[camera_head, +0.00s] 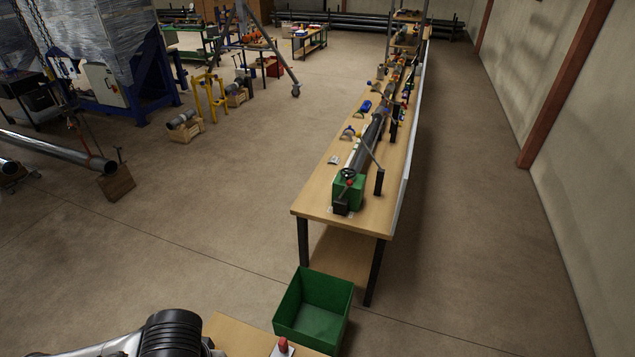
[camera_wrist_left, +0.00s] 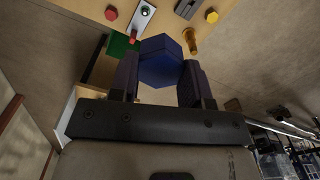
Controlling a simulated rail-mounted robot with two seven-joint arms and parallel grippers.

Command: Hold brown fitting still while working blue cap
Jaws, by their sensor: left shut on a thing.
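In the left wrist view the blue cap (camera_wrist_left: 158,64), a dark blue hexagonal piece, sits between the fingers of my left gripper (camera_wrist_left: 160,72), which is shut on it. A golden-brown piece (camera_wrist_left: 190,40) stands on the table just beyond the right finger, apart from the cap in the picture; I cannot tell for sure whether it is the brown fitting. In the head view only a part of my left arm shows at the bottom left, and its gripper is out of frame. My right gripper is in neither view.
A light wooden table (camera_head: 225,328) shows at the bottom. A red-topped piece (camera_head: 283,346) stands on it. A green bin (camera_head: 313,309) is beside it. A long workbench (camera_head: 311,207) with a pipe and tools lies beyond. Open floor lies to the left.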

